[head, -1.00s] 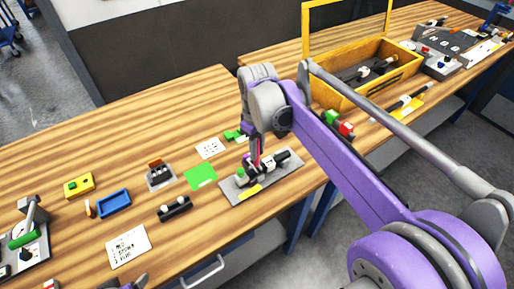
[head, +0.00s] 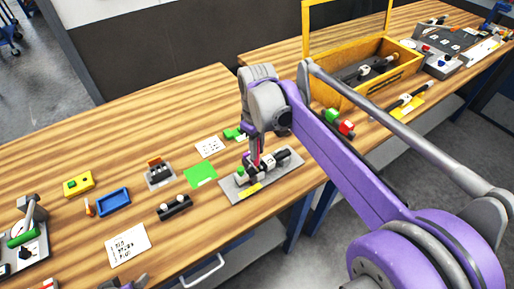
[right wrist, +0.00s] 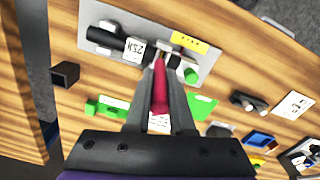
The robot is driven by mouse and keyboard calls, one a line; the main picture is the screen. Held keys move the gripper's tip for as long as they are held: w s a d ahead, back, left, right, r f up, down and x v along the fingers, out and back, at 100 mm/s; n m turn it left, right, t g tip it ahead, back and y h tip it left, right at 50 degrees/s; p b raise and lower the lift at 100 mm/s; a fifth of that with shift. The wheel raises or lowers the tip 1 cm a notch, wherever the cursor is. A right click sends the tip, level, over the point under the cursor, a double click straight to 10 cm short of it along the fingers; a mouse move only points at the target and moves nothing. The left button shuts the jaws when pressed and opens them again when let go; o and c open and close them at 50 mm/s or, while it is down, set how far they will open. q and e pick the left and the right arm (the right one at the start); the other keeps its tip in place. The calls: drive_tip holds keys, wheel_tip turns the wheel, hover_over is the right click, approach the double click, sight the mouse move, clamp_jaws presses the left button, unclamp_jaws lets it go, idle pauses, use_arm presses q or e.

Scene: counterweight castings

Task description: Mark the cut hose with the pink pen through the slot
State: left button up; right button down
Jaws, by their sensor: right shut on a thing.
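My right gripper (head: 254,152) is shut on the pink pen (right wrist: 160,88), which points down at a grey fixture plate (head: 286,178). The plate also shows in the right wrist view (right wrist: 205,57). The black hose (right wrist: 105,38) with a white printed tag (right wrist: 136,48) lies on the plate. The pen tip is beside the tag, at a small grey block that may hold the slot; whether it touches the hose is hidden. A green knob (right wrist: 191,76) and a yellow label (right wrist: 189,39) are on the plate. A piece of what seems my left gripper (head: 128,283) shows at the bottom edge.
A green card (head: 201,176), a black holder with white knobs (head: 174,208), a blue tray (head: 114,202) and a printed card (head: 128,245) lie left of the plate. A yellow crate (head: 411,70) stands at the back right. Bare wood lies behind the cards.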

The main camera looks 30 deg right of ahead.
use_arm(q)
drive_tip(key=shift+r, duration=0.1)
use_arm(e)
drive_tip(key=shift+r, duration=0.1)
use_arm(q)
drive_tip(key=shift+t, duration=0.3)
drive_tip(key=shift+w+r+p, duration=0.4)
drive_tip(key=shift+r+p, duration=0.2)
drive_tip(key=shift+r, duration=0.25)
drive_tip(key=shift+w+r+p, duration=0.4)
drive_tip(key=shift+r+p, duration=0.2)
drive_tip(key=shift+r, duration=0.3)
drive_tip(key=shift+w+r+p, duration=0.4)
drive_tip(key=shift+r+p, duration=0.2)
drive_tip(key=shift+r, duration=0.25)
use_arm(e)
drive_tip(key=shift+r, duration=3.45)
use_arm(q)
drive_tip(key=shift+s, duration=0.1)
drive_tip(key=shift+d, duration=0.1)
use_arm(e)
drive_tip(key=shift+w+d, duration=0.1)
